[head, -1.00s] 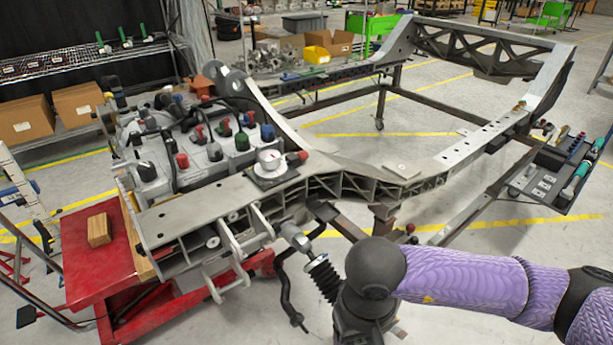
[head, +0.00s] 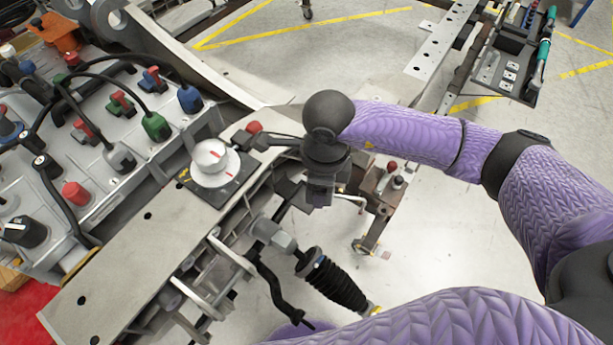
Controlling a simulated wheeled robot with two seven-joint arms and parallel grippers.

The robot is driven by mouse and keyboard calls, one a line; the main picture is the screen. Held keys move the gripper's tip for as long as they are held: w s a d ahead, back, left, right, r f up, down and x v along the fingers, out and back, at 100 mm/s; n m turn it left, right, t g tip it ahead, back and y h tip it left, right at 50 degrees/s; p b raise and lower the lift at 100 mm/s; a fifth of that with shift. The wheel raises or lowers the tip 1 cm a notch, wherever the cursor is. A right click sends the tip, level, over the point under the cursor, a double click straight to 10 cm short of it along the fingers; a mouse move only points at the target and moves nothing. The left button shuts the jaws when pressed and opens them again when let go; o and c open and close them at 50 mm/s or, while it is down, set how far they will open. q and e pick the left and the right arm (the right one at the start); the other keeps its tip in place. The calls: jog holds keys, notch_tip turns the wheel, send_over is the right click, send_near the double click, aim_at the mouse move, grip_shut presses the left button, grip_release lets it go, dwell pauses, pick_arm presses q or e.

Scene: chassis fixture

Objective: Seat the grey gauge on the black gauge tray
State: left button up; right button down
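The grey gauge (head: 210,157), a pale round body with a white top and a red mark, stands on or just over the black gauge tray (head: 233,189). The tray is a dark square plate on the grey chassis rail. I cannot tell whether the gauge sits flush on it. My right gripper (head: 250,141) reaches in from the right, with its dark fingers close beside the gauge, near a red knob (head: 254,127). The fingertips are small and partly hidden, so their opening and any contact are unclear. My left gripper is not in view.
A grey block with red, green and blue connectors (head: 122,104) and black cables stands left of the tray. The chassis rail (head: 130,245) runs toward the lower left. A black spring damper (head: 335,283) hangs below. Open floor lies to the right.

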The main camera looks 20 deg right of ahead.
jog(key=m, duration=0.4)
jog(key=w+m, duration=0.1)
jog(key=m, duration=0.1)
jog(key=shift+a+f, duration=0.25)
jog(key=shift+f, duration=0.05)
jog(key=m, duration=0.6)
jog(key=shift+w+a+f, duration=0.25)
jog(key=shift+w+f, duration=0.1)
jog(key=shift+w, duration=0.05)
jog(key=m, duration=0.6)
jog(key=shift+w+a+f, duration=0.2)
jog(key=shift+w+f, duration=0.1)
jog(key=shift+w, duration=0.05)
jog(key=shift+w+a+f+m+p, duration=0.1)
jog(key=shift+m+p, duration=0.05)
jog(key=shift+m, duration=0.4)
jog(key=shift+f+m+p, duration=0.1)
jog(key=shift+m+p, duration=0.05)
jog(key=shift+m, duration=0.4)
jog(key=m, duration=0.3)
jog(key=shift+w+a+f, duration=0.1)
jog(key=shift+w, duration=0.1)
pick_arm(q)
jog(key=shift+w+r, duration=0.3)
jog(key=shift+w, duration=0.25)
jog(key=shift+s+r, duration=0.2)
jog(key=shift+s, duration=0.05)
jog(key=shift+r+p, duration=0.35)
jog(key=shift+p, duration=0.2)
